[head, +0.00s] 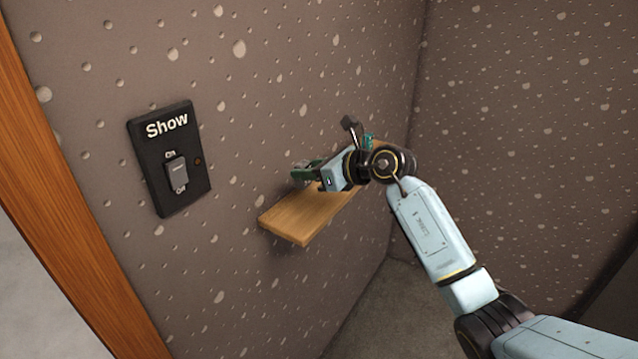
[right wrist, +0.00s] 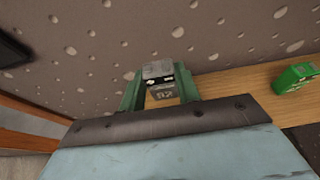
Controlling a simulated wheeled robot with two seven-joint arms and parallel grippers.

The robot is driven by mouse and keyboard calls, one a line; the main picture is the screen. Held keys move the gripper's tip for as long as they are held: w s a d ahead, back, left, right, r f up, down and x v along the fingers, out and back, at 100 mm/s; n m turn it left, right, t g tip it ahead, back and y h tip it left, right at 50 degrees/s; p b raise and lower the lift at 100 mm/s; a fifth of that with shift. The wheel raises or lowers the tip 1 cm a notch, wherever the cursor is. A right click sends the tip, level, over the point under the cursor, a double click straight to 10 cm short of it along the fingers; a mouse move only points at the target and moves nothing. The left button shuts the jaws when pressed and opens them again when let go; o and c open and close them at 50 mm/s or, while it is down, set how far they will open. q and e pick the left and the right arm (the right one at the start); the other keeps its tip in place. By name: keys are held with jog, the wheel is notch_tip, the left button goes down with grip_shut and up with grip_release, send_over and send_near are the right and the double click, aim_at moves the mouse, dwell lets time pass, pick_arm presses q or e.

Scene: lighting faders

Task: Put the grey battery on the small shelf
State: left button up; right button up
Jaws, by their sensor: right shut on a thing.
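The grey battery (right wrist: 158,72) sits between the green fingers of my right gripper (right wrist: 160,92) in the right wrist view, and the gripper is shut on it. In the head view my right gripper (head: 306,173) is over the small wooden shelf (head: 300,217), towards its left part. The battery is hard to make out there. The shelf also shows in the right wrist view (right wrist: 236,84), running right from the gripper. I cannot tell whether the battery touches the shelf. My left gripper is not in view.
A green object (right wrist: 297,78) lies on the shelf to the right of the gripper. A black switch panel marked "Show" (head: 168,160) is on the speckled wall left of the shelf. The shelf's left front end is bare. A wooden frame edge (head: 62,200) runs down the left.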

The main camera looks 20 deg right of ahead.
jog(key=shift+f, duration=2.9)
jog(key=shift+f, duration=0.15)
jog(key=o, duration=1)
